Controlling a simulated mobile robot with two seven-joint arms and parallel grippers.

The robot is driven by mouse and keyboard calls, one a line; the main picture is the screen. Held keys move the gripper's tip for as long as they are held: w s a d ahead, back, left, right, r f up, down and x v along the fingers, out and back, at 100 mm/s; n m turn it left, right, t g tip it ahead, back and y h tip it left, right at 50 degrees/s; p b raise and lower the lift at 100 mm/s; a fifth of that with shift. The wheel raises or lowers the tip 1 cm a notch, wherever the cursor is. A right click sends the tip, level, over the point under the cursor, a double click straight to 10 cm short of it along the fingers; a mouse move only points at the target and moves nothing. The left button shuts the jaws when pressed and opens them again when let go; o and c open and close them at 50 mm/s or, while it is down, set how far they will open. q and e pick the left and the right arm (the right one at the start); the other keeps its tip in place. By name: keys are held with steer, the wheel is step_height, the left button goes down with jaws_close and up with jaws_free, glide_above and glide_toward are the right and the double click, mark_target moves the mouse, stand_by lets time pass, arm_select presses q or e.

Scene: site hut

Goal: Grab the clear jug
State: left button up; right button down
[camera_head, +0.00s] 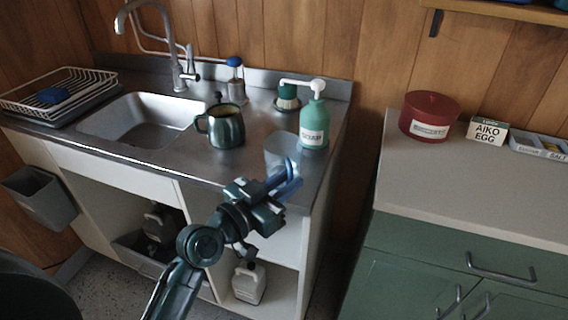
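A clear, see-through jug (281,146) stands near the front edge of the steel counter, left of the green pump bottle. Its lower part is hidden behind my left gripper (296,172). The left arm comes up from the bottom of the view. The gripper's two blue fingers point up and right, with a gap between their tips, and overlap the jug's lower part in the picture. I cannot tell whether they touch it. My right gripper is not in view.
A dark green striped mug (226,127) and green pump bottle (314,124) stand close to the jug. A sink (140,120) and wire dish rack (92,82) are left. The right cabinet top (470,185) is clear in front of a red tin (429,116).

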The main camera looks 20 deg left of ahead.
arm_select(q)
jaws_close()
steer(key=shift+r, duration=0.2)
stand_by(0.5)
